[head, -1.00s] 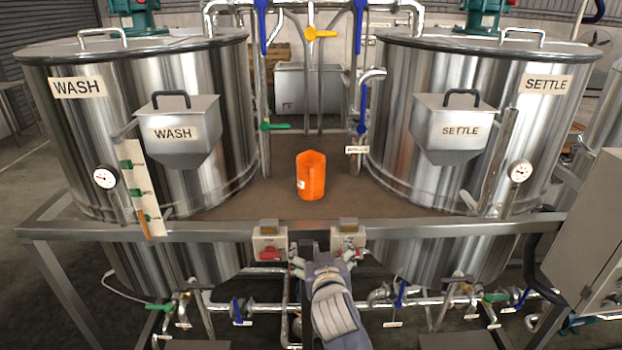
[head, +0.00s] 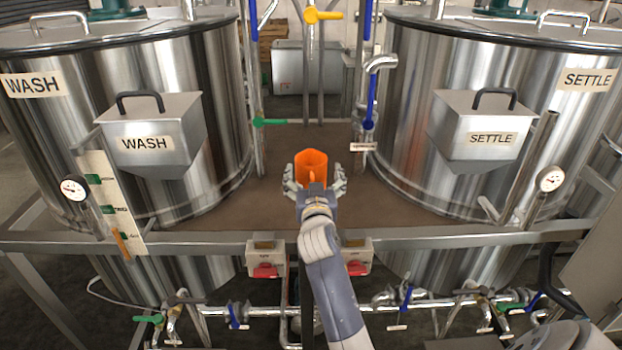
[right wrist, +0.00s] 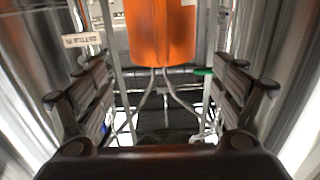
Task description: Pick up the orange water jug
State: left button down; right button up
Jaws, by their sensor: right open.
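The orange water jug (head: 311,163) stands upright on the brown platform between the wash and settle tanks, its handle towards me. My right gripper (head: 315,183) is at the jug, with its open fingers spread to the left and right of it. In the right wrist view the orange jug (right wrist: 161,30) shows at the top, ahead and between the two open fingers of the right gripper (right wrist: 160,95). I see a gap on both sides there, so the fingers do not appear to touch it. The gripper hides the jug's lower part in the head view. My left gripper is not in view.
The steel wash tank (head: 215,110) stands left and the settle tank (head: 410,120) right. A metal rail (head: 200,240) with two red-switched boxes runs along the platform's front edge. Pipes with a green-handled valve (head: 270,122) and a blue handle (head: 371,102) stand behind the jug.

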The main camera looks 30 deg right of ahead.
aim_at(312, 168)
jog(key=shift+w+d+r, duration=0.1)
jog(key=shift+w+d, duration=0.2)
jog(key=shift+w, duration=0.15)
jog(key=shift+w+d, duration=0.2)
jog(key=shift+w, duration=0.1)
jog(key=shift+w+d+f, duration=0.1)
jog(key=shift+w+f, duration=0.15)
jog(key=p+x, duration=0.2)
jog(key=x, duration=0.2)
jog(key=shift+w, duration=0.15)
jog(key=shift+w+d+f, duration=0.15)
jog(key=shift+w+f, duration=0.05)
jog(key=shift+w, duration=0.3)
jog(key=shift+s+r, duration=0.1)
jog(key=shift+c, duration=0.3)
jog(key=c, duration=1.8)
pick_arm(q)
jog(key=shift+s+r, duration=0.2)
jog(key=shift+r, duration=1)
pick_arm(e)
jog(key=shift+r, duration=0.1)
grip_shut()
